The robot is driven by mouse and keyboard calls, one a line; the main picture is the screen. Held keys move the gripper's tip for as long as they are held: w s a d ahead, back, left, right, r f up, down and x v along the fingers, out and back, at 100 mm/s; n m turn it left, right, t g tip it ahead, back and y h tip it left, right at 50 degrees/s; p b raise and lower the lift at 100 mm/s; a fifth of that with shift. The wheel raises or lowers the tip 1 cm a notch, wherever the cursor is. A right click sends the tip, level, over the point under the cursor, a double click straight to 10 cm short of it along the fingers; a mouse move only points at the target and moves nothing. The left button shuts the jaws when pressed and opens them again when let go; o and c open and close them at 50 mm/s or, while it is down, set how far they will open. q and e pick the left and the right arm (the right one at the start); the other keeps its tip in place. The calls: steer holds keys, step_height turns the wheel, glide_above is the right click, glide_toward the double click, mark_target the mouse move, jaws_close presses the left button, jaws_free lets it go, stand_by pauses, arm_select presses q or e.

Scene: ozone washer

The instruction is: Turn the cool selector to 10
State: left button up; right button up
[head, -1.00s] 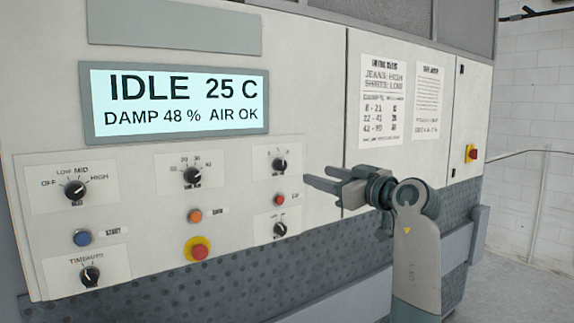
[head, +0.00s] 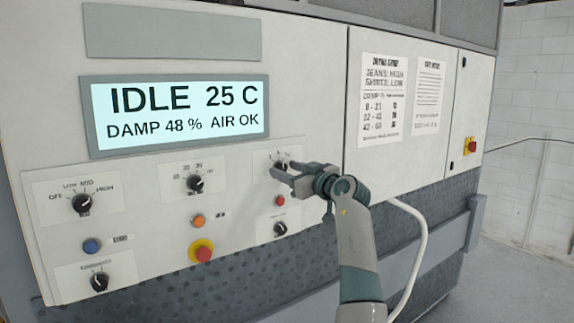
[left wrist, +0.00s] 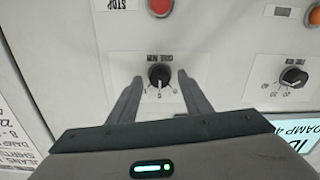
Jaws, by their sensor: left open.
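The cool selector (left wrist: 159,76) is a small black knob with a white pointer line on a white plate, with numbers around it. In the head view it is the upper right knob (head: 281,164), partly hidden by my gripper. My left gripper (head: 279,172) is in front of that plate. In the left wrist view its two fingers (left wrist: 159,79) are apart, one on each side of the knob. I cannot tell whether they touch it. The pointer appears to point down in that upside-down view, near a small number. My right gripper is not in view.
A lit display (head: 181,113) reads IDLE 25 C. Another scale knob (head: 195,183) is left of the gripper, with a mode knob (head: 82,203) farther left. A red button (head: 279,201) lies below the selector. A red-yellow stop button (head: 202,252) is lower down.

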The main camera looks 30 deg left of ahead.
arm_select(q)
steer(key=shift+a, duration=0.15)
steer(key=c, duration=1.1)
steer(key=shift+o, duration=0.2)
